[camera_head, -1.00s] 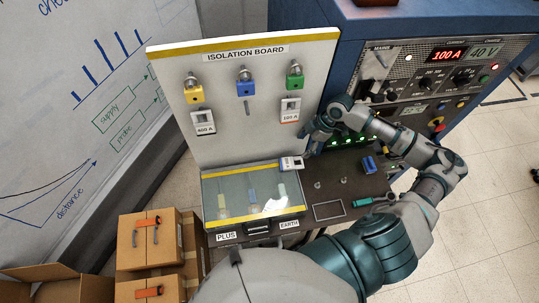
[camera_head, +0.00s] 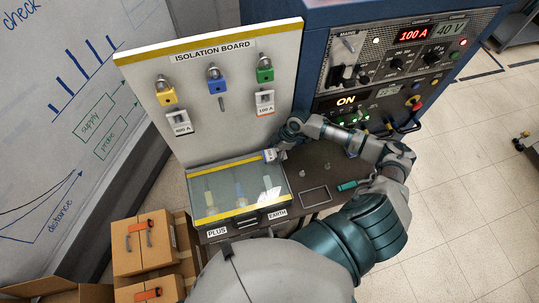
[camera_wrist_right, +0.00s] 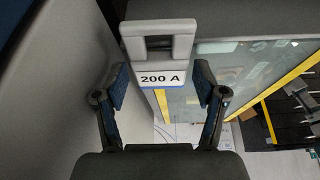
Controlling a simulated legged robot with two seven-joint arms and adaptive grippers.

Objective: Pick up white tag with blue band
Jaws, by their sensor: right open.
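The white tag with a blue band, printed 200 A (camera_wrist_right: 163,79), has a grey loop on top and stands between my right fingers in the right wrist view. In the head view the tag (camera_head: 271,155) is small, at the back right corner of the glass-topped box, partly covered by my gripper. My right gripper (camera_wrist_right: 161,88) is open, with one finger on each side of the tag; gaps show on both sides. It also shows in the head view (camera_head: 280,143). My left gripper is not in view.
The isolation board (camera_head: 225,110) stands behind, with yellow, blue and green padlocks and tags 400 A (camera_head: 181,123) and 100 A (camera_head: 265,103). The glass-topped box (camera_head: 240,190) lies directly left of the gripper. The power supply cabinet (camera_head: 330,45) is behind right. Cardboard boxes (camera_head: 145,250) stand front left.

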